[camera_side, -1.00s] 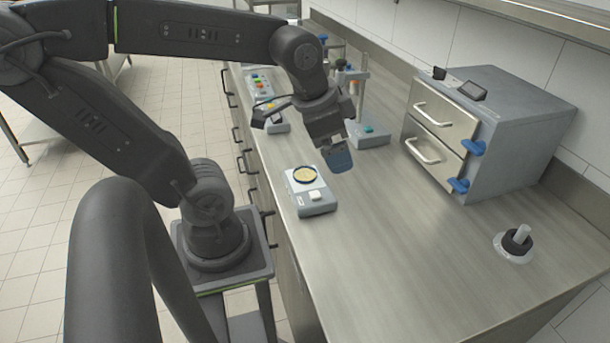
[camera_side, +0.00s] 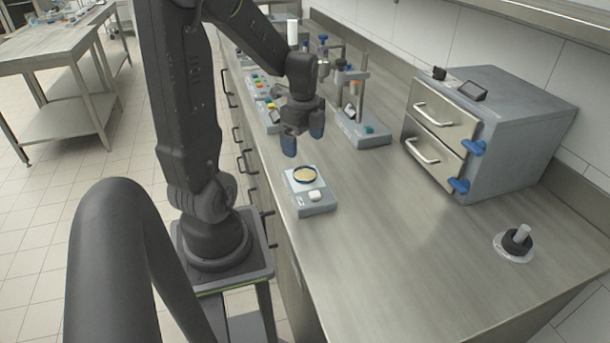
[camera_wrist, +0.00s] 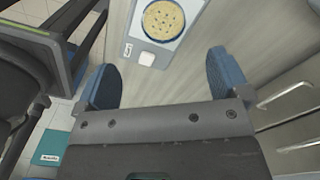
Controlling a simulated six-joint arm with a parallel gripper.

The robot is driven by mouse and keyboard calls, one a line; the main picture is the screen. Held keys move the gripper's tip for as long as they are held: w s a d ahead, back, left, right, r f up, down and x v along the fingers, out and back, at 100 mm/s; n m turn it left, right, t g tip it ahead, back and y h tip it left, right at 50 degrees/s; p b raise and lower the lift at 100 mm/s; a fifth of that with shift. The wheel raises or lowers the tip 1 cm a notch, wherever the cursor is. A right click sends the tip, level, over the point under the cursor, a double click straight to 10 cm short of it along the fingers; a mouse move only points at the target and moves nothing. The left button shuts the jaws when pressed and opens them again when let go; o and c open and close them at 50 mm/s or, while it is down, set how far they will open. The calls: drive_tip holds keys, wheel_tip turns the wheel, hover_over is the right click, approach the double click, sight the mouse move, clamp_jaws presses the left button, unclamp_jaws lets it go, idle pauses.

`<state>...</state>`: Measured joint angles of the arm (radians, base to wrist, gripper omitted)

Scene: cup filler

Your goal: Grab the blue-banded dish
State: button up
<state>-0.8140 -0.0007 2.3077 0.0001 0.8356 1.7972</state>
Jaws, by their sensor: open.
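The blue-banded dish (camera_side: 304,174) is small and round with pale tan contents and a dark blue rim. It sits on a grey scale-like device (camera_side: 318,205) near the bench's left edge. In the wrist view the dish (camera_wrist: 163,20) is at the top, beyond my fingertips. My gripper (camera_side: 303,146) is open and empty, with its two blue fingers apart and pointing down. It is above and behind the dish in the side view, not touching it. The open fingers also show in the wrist view (camera_wrist: 165,75).
A grey cabinet with two drawers (camera_side: 490,130) stands on the right. A stand with a post (camera_side: 362,125) is right of my gripper. A black-and-white round item (camera_side: 516,243) is at the front right. The bench middle (camera_side: 400,230) is clear.

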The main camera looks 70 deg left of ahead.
hover_over(303, 171)
drive_tip(key=f, duration=0.4)
drive_tip(key=shift+d+f, duration=0.2)
drive_tip(key=shift+d, duration=0.15)
drive_tip(key=shift+a+f, duration=0.15)
drive_tip(key=shift+f, duration=1.15)
drive_tip(key=shift+a+f, duration=0.1)
drive_tip(key=shift+f, duration=1.2)
